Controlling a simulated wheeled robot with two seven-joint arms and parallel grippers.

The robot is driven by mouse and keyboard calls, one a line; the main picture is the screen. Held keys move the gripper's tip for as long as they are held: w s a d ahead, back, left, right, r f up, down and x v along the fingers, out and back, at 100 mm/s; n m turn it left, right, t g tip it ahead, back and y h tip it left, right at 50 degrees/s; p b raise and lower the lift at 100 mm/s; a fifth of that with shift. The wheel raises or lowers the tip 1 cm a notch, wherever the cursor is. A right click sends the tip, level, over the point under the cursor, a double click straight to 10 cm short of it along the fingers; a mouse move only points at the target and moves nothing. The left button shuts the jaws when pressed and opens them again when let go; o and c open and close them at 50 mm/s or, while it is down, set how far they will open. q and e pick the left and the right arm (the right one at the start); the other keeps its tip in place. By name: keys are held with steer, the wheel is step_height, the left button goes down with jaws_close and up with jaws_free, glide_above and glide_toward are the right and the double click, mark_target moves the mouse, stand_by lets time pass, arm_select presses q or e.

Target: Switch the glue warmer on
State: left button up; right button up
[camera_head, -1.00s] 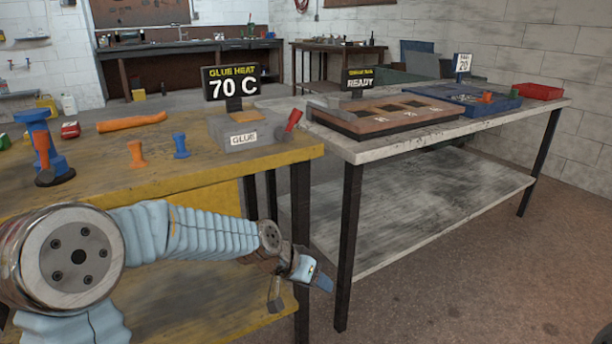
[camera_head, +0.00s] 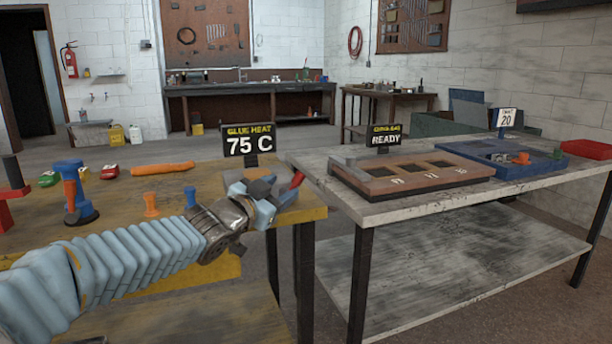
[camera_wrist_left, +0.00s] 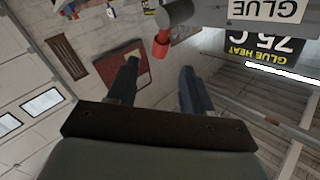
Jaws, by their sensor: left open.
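The glue warmer (camera_head: 290,197) is a grey box at the right end of the yellow bench, largely hidden behind my left gripper (camera_head: 262,198). Its black display (camera_head: 248,141) reads GLUE HEAT 75 C. A red lever (camera_head: 297,180) on its right side tilts up and to the right. In the left wrist view, upside down, the red lever end (camera_wrist_left: 160,46) shows between and just beyond the open fingertips (camera_wrist_left: 160,68), with the GLUE label (camera_wrist_left: 265,9) above right. The fingers look empty; whether they touch the lever I cannot tell. My right gripper is out of view.
The yellow bench (camera_head: 120,222) also holds a blue stand (camera_head: 74,190), an orange peg (camera_head: 151,204) and an orange tool (camera_head: 162,168). A grey table (camera_head: 400,212) to the right carries a brown slotted tray (camera_head: 370,184) and a READY sign (camera_head: 385,137). A gap separates the tables.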

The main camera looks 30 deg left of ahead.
mark_target(293, 185)
arm_select(q)
steer(key=w, duration=1)
steer(key=shift+w+p, duration=0.3)
steer(key=shift+p, duration=0.05)
steer(key=shift+c, duration=0.5)
jaws_close()
steer(key=shift+w+d+r+m+g+p, duration=0.15)
steer(key=shift+m+g+p, duration=0.2)
steer(key=shift+p, duration=0.85)
steer(key=shift+f+g+p, duration=0.25)
steer(key=shift+p, duration=0.05)
steer(key=shift+d+f, duration=0.1)
steer(key=shift+f, duration=0.2)
steer(key=shift+o, duration=0.5)
jaws_free()
steer(key=shift+w, duration=0.1)
